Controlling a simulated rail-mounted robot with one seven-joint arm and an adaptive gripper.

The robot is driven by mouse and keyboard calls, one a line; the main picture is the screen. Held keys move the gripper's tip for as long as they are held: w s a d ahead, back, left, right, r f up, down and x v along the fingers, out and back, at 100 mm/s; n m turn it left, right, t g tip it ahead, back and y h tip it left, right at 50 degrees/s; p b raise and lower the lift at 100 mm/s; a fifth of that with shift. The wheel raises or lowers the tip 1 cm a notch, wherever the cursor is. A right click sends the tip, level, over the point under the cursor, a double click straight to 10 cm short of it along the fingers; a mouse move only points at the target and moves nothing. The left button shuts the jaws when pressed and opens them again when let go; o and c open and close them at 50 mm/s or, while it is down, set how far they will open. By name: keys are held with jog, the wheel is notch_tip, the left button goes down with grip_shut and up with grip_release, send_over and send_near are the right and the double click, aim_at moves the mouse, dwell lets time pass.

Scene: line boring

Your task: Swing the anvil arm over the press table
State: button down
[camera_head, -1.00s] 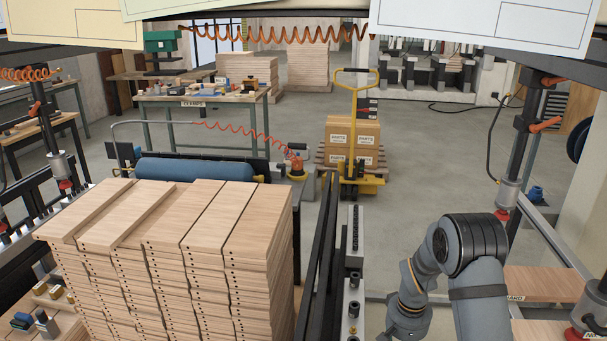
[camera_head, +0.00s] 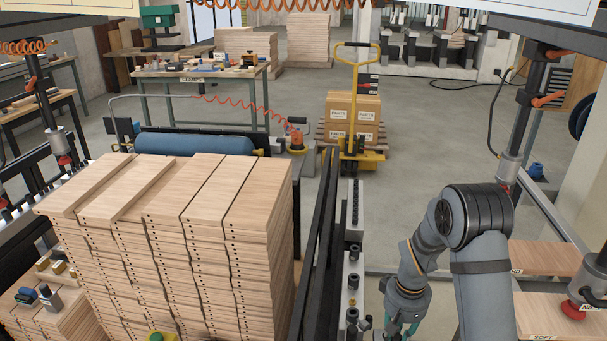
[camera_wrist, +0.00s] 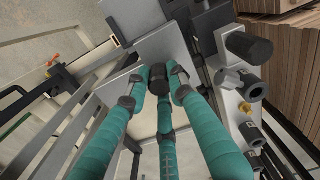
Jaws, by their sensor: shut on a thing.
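In the wrist view the teal fingers of my gripper (camera_wrist: 158,82) close around a black knob (camera_wrist: 157,79). The knob stands at a grey metal arm or plate (camera_wrist: 165,45), which seems to be the anvil arm; I cannot tell for sure. In the head view only a bit of my teal gripper (camera_head: 403,327) shows at the bottom edge, beside a grey rail with black knobs (camera_head: 353,255). The knob in my grip is hidden there. I cannot make out the press table for certain.
A tall stack of drilled wooden boards (camera_head: 190,240) stands left of the dark rails (camera_head: 318,260). Boards (camera_head: 545,258) lie on the right below red-tipped posts (camera_head: 515,140). A yellow pallet truck with boxes (camera_head: 355,120) stands behind. The grey floor between is open.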

jog(key=shift+s, duration=0.1)
jog(key=shift+s+n, duration=0.9)
jog(key=shift+n, duration=0.3)
jog(key=shift+s, duration=0.1)
jog(key=shift+s+d+n+b, duration=0.2)
jog(key=shift+s+n+b, duration=0.15)
jog(key=shift+s+n, duration=0.55)
jog(key=shift+n, duration=0.3)
jog(key=shift+s+d+n, duration=0.2)
jog(key=shift+s+n, duration=0.25)
jog(key=shift+n, duration=0.1)
jog(key=shift+s+d+n, duration=0.2)
jog(key=shift+s+n, duration=0.2)
jog(key=shift+n, duration=0.15)
jog(key=shift+s, duration=0.1)
